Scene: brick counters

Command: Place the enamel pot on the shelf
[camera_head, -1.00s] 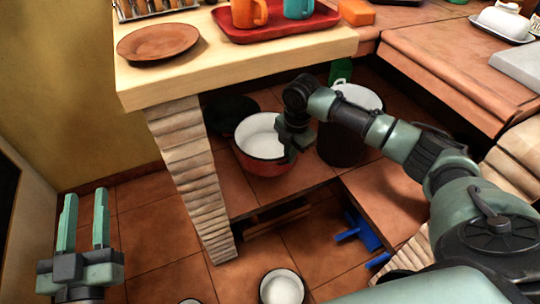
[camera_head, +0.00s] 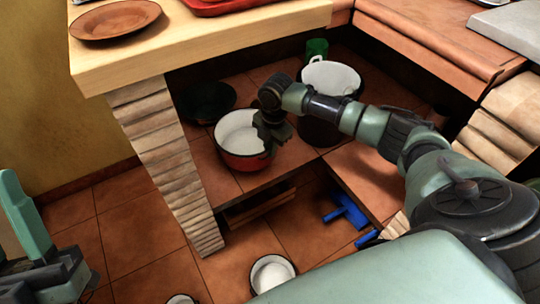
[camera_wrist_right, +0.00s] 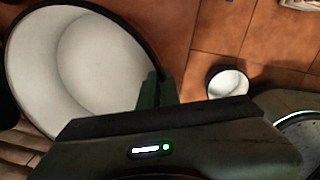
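The enamel pot (camera_head: 243,160), red outside with a white inside and a dark rim, is at the brown tiled shelf (camera_head: 212,178) under the counter. It looks upright and seems to rest there. My right gripper (camera_head: 272,135) is at the pot's right rim. In the right wrist view the pot (camera_wrist_right: 75,65) fills the left side, and the gripper's fingers (camera_wrist_right: 158,90) are close together at its rim, appearing shut on it. My left gripper (camera_head: 18,225) is at the left edge, partly cut off, empty, its fingers apparently apart.
A dark pan (camera_head: 207,100) lies behind the pot. A white-lined dark bucket (camera_head: 330,78) and a green cup (camera_head: 317,48) stand to its right. A stone pillar (camera_head: 165,150) is close left. A small bowl (camera_head: 272,272) and a blue object (camera_head: 348,212) are below.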

